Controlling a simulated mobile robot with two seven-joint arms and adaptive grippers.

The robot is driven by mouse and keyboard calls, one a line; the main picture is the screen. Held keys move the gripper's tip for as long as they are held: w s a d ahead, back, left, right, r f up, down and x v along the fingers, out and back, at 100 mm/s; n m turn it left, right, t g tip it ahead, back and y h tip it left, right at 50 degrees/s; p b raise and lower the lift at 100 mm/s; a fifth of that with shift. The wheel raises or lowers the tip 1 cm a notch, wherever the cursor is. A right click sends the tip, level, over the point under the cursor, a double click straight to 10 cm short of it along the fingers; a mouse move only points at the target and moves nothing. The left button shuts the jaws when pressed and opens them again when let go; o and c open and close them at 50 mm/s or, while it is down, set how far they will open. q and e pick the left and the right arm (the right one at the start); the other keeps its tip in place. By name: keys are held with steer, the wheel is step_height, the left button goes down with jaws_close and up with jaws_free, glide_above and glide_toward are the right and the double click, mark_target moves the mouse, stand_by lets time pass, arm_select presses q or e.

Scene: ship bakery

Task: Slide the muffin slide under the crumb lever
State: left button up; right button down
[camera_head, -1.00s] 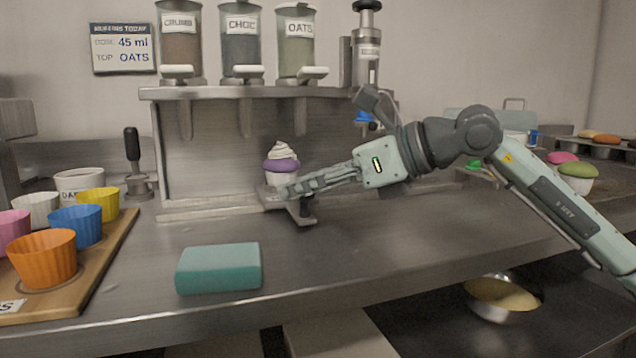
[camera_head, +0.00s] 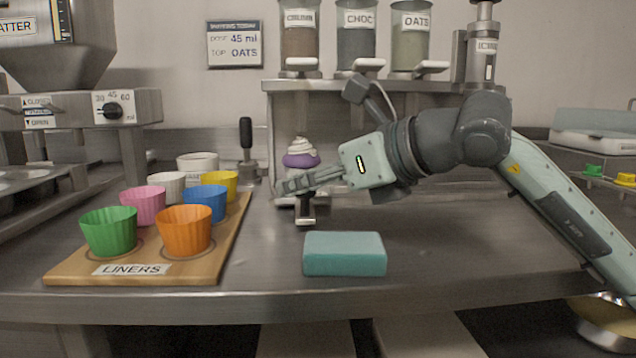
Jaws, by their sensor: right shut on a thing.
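The muffin slide shows in the head view as a small grey metal piece with a front handle (camera_head: 306,214), low in front of the dispenser shelf. The crumb lever (camera_head: 301,64), a white paddle under the CRUMB hopper (camera_head: 299,32), is roughly straight above the muffin in the picture. My left gripper is out of view.
CHOC (camera_head: 356,30) and OATS (camera_head: 411,30) hoppers stand right of CRUMB. A teal sponge (camera_head: 344,254) lies in front of the slide. A wooden liner board (camera_head: 205,268) with several coloured cups is at left. Bare counter lies right of the sponge.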

steer(key=shift+s+a, duration=0.1)
steer(key=shift+a, duration=0.1)
steer(key=c, duration=1.2)
jaws_free()
steer(key=shift+a, duration=0.15)
steer(key=shift+s+d+r, duration=0.2)
steer(key=shift+d, duration=0.3)
steer(key=v, duration=1)
steer(key=shift+s+d+r, duration=0.1)
steer(key=shift+s+d, duration=0.15)
steer(key=shift+s, duration=0.05)
steer(key=shift+s, duration=0.1)
